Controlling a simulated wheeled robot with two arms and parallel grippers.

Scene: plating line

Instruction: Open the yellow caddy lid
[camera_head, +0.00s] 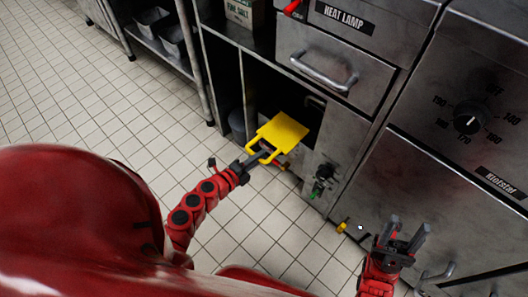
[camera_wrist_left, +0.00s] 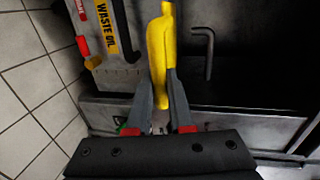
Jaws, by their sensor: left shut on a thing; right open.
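The yellow lid (camera_head: 282,130) is a flat square plate with a loop handle on its near side, in front of the open cabinet bay under the heat lamp drawer. My left gripper (camera_head: 260,155) is shut on the handle. In the left wrist view the yellow handle (camera_wrist_left: 158,55) stands between the two fingers of my left gripper (camera_wrist_left: 161,85). The caddy body under the lid cannot be made out clearly. My right gripper (camera_head: 402,240) is open and empty, low in front of the oven at the right.
A drawer with a bar handle (camera_head: 324,72) is above the bay. A valve with a green knob (camera_head: 324,172) is right of the lid. A yellow "WASTE OIL" label (camera_wrist_left: 107,30) shows in the left wrist view. Tiled floor (camera_head: 110,110) is clear at the left.

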